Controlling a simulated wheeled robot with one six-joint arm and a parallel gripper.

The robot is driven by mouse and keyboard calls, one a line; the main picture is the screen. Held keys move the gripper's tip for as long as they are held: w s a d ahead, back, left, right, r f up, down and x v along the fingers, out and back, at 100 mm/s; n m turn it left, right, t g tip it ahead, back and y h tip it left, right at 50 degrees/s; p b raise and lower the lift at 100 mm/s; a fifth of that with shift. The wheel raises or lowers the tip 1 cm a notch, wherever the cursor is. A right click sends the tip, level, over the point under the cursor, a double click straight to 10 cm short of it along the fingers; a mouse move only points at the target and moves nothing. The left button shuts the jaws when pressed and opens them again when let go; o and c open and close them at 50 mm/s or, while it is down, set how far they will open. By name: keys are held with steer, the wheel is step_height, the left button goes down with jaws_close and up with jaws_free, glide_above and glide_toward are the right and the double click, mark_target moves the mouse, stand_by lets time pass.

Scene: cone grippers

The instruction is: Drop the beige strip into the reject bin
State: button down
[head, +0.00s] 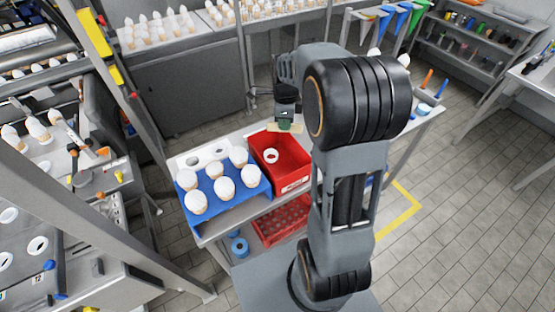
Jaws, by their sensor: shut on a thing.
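My gripper (285,122) points down near the back edge of the red bin. It is shut on a beige strip (297,127), whose ends show on both sides of the fingers. The red bin (292,183) stands on the cart, with a pale label on its front and a white ring-shaped thing inside. I take it for the reject bin, but its label is too small to read. My arm hides the bin's right side. How high the strip is above the rim is hard to tell.
A blue tray (224,207) with several white-topped cones stands left of the bin on the cart top (181,163). A red crate (277,222) and blue rolls (240,247) are on the lower shelf.

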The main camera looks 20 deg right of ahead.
steer(key=shift+f+b, duration=1.7)
steer(key=shift+f, duration=0.85)
steer(key=c, duration=1.1)
jaws_free()
step_height(320, 180, up, 14)
steer(key=shift+f+b, duration=0.1)
steer(key=shift+b, duration=0.5)
